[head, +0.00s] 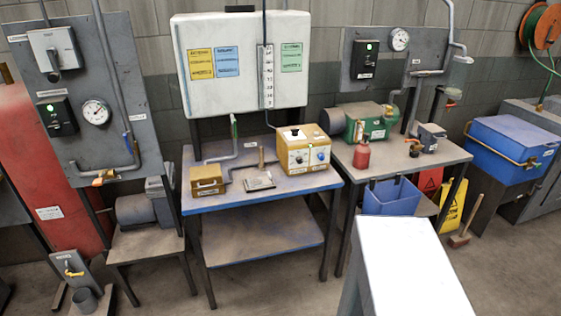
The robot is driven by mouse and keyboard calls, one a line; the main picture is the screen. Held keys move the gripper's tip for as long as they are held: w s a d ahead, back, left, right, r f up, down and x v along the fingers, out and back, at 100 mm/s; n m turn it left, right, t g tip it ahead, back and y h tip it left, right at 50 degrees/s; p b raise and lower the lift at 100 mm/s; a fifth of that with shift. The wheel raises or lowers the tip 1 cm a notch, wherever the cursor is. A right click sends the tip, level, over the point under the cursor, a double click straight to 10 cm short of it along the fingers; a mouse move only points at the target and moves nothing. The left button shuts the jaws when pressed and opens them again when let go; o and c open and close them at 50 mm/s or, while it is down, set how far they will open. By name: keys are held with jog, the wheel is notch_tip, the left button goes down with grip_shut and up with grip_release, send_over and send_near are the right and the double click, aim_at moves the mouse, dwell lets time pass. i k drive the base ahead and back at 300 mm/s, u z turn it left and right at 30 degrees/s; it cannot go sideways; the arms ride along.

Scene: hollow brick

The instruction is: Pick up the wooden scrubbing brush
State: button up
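A brush with a brown wooden head (459,240) and a thin handle slanting up to the right stands on the floor at the right. It is beside a yellow floor sign (450,212), below the right worktable. It looks like a long-handled brush, but it is too small to tell whether it is a scrubbing brush. No other clear wooden brush shows. My gripper is not in view.
The left worktable (225,200) carries a yellow control box (305,154) and a small brass-coloured box (207,181). The right worktable (350,153) carries a red container (362,155) and a green machine (378,129). A blue bin (390,199) sits beneath. Floor in front of the left table is clear.

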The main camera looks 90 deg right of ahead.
aim_at(261, 166)
jog(key=k, duration=1.3)
jog(key=z, duration=4.15)
jog(key=i, duration=0.1)
jog(key=u, duration=3.1)
jog(key=i, duration=1.15)
jog(key=z, duration=0.05)
